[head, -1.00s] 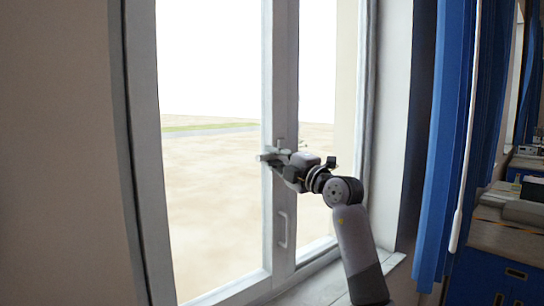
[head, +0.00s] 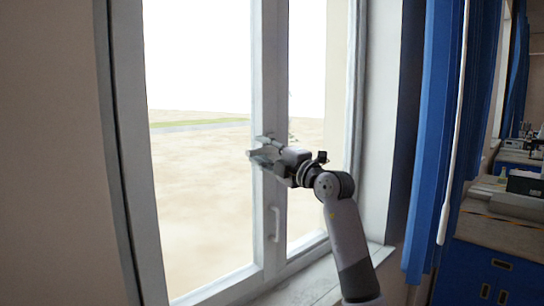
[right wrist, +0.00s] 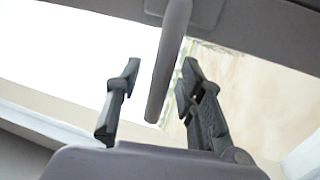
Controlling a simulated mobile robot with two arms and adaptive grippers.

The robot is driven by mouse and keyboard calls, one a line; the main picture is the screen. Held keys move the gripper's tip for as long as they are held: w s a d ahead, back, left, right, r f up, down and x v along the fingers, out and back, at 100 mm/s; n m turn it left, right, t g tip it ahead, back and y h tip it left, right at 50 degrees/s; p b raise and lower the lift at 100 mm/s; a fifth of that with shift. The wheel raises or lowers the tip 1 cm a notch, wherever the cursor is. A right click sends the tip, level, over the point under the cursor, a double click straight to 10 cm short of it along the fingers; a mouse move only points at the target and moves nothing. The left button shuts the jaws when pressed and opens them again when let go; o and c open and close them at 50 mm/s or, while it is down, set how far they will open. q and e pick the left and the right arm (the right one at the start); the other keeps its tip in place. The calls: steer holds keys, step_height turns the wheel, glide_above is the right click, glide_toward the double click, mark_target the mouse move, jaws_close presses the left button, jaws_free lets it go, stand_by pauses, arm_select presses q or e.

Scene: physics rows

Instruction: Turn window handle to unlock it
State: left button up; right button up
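The window handle (right wrist: 166,75) is a grey lever on a mounting plate, seen in the right wrist view. It hangs from the top of that picture down between the two fingers of my right gripper (right wrist: 158,95). The fingers are apart, with a gap visible on both sides of the lever. In the head view my right gripper (head: 259,150) is at the middle upright of the window (head: 268,80), its fingers pointing left. There the gripper largely hides the lever, and I cannot make it out clearly. My left gripper is not in view.
A second, fixed-looking pull handle (head: 275,223) is lower on the same upright. The sill (head: 320,280) runs below the window. A blue curtain (head: 440,150) hangs at the right, with a counter (head: 510,235) beyond it. The glass area left of the gripper is clear.

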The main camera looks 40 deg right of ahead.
steer(key=v, duration=1.1)
steer(key=shift+s, duration=0.35)
steer(key=shift+f, duration=0.1)
